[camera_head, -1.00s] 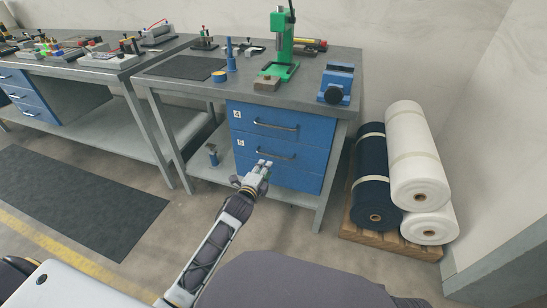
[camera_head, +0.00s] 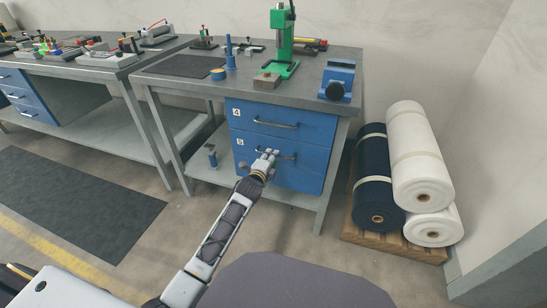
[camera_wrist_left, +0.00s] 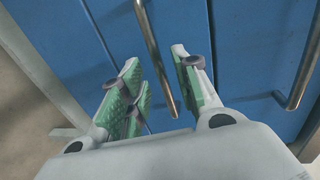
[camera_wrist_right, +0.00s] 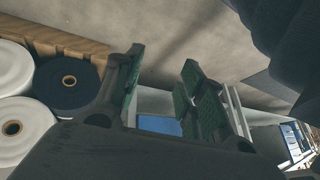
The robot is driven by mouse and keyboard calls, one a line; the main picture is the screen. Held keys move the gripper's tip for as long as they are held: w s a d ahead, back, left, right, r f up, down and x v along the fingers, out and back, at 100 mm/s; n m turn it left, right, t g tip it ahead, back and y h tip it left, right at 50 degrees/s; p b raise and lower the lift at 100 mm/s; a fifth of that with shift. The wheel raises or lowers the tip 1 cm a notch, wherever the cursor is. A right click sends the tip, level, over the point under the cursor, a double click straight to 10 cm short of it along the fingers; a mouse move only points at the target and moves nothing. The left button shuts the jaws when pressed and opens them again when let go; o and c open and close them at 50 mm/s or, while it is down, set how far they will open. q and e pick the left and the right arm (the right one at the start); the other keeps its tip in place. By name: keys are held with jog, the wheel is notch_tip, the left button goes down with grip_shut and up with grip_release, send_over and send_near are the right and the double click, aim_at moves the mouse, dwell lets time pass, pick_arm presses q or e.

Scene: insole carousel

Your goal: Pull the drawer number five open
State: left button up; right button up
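Drawer number five (camera_head: 310,159) is the blue drawer with the "5" label (camera_head: 240,142), below drawer four (camera_head: 310,129). It looks shut, flush with the cabinet front. Its metal bar handle (camera_head: 290,157) is partly hidden by my left gripper (camera_head: 270,154). In the left wrist view, my left gripper (camera_wrist_left: 165,88) is open, its green-padded fingers on both sides of a handle bar (camera_wrist_left: 154,50). Whether the pads touch the bar I cannot tell. My right gripper (camera_wrist_right: 160,85) is open and empty in the right wrist view, away from the drawers.
A grey workbench (camera_head: 175,91) above the drawers carries a green press (camera_head: 282,45) and a blue vise (camera_head: 337,80). Fabric rolls (camera_head: 417,155) on a wooden pallet (camera_head: 385,242) stand at the right.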

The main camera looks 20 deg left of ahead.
pick_arm(q)
jog(key=shift+b+x, duration=0.55)
jog(key=shift+x, duration=1.15)
pick_arm(e)
jog(key=f, duration=0.3)
jog(key=shift+s+a+f, duration=0.2)
jog(key=shift+s, duration=0.05)
jog(key=shift+w+r, duration=0.15)
pick_arm(q)
grip_shut()
pick_arm(e)
jog(key=shift+w+r+t, duration=0.1)
jog(key=shift+r+t, duration=0.1)
jog(key=shift+t, duration=0.1)
